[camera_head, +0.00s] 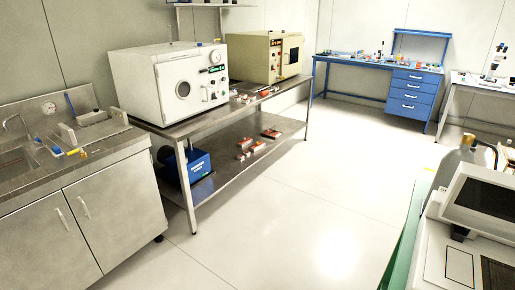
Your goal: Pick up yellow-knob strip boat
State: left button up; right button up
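I cannot clearly make out a strip boat with a yellow knob; the small items are too small to identify. Small yellow pieces (73,152) lie on the steel sink counter (110,148) at the left, beside a small blue piece (57,151). Several small red, white and grey items (265,92) lie along the front of the steel bench (190,125). More red-and-white items (270,133) lie on its lower shelf. Neither gripper is in view.
A white oven (170,82) and a beige oven (264,57) stand on the bench. A blue pump (198,165) is below. A blue workbench (350,68) stands at the back. A white machine (465,225) is at right. The middle floor (300,210) is clear.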

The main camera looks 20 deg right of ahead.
aim_at(254, 147)
jog(key=u, duration=1)
jog(key=i+z, duration=0.45)
jog(key=i, duration=0.15)
jog(key=i+j+z, duration=0.2)
jog(key=i+z, duration=0.3)
jog(key=i+l+z, duration=0.25)
jog(key=i+z, duration=0.15)
jog(key=i+l+z, duration=0.15)
jog(key=i+z, duration=0.7)
jog(key=i+j+z, duration=0.2)
jog(key=i+z, duration=0.2)
jog(key=i, duration=2.3)
jog(key=i+u, duration=0.15)
jog(key=i, duration=0.4)
jog(key=i+u, duration=0.2)
jog(key=i, duration=0.35)
jog(key=i+l+u, duration=0.15)
jog(key=i, duration=0.4)
jog(key=i+l+u, duration=0.15)
jog(key=i, duration=0.4)
jog(key=i+u, duration=0.25)
jog(key=u, duration=0.2)
jog(key=i+l+u, duration=0.15)
jog(key=u, duration=0.25)
jog(key=i+l+u, duration=0.15)
jog(key=u, duration=0.3)
jog(key=i+l+u, duration=0.25)
jog(key=u, duration=0.2)
